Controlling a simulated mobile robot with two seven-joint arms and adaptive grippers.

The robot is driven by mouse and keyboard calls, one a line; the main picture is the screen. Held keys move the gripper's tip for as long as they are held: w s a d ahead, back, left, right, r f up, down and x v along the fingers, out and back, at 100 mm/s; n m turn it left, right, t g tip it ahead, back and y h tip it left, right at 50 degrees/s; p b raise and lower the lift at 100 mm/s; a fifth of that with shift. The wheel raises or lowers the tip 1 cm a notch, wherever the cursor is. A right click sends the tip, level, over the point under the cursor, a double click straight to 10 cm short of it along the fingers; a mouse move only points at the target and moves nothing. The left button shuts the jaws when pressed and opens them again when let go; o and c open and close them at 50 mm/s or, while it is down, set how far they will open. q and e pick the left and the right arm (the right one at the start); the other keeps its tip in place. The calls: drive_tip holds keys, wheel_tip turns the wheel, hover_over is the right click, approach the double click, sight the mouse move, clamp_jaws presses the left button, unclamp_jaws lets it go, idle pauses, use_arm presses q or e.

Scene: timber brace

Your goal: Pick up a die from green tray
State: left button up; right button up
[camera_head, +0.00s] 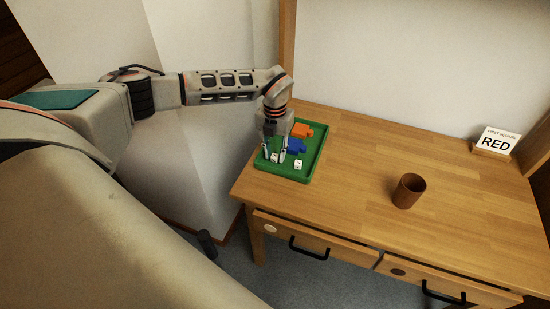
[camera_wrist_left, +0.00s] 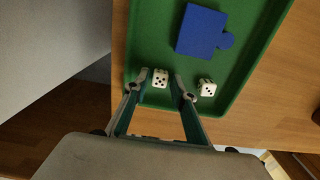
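The green tray (camera_head: 308,172) lies at the left end of the wooden table. Two white dice lie in it near its front edge. One die (camera_wrist_left: 161,78) is between the open fingertips of my left gripper (camera_wrist_left: 166,84); whether the fingers touch it I cannot tell. This die also shows in the head view (camera_head: 275,158), partly hidden by the fingers. The other die (camera_head: 298,164) lies to the right, outside the fingers, and shows in the left wrist view (camera_wrist_left: 207,86). My left gripper (camera_head: 274,152) points down into the tray. My right gripper is not in view.
A blue puzzle piece (camera_wrist_left: 200,30) and an orange piece (camera_head: 302,130) lie further back in the tray. A brown cup (camera_head: 408,191) stands right of the tray. A sign (camera_head: 496,142) reading RED stands at the back right. The table between tray and cup is clear.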

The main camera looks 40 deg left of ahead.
use_arm(q)
drive_tip(key=shift+c, duration=1.3)
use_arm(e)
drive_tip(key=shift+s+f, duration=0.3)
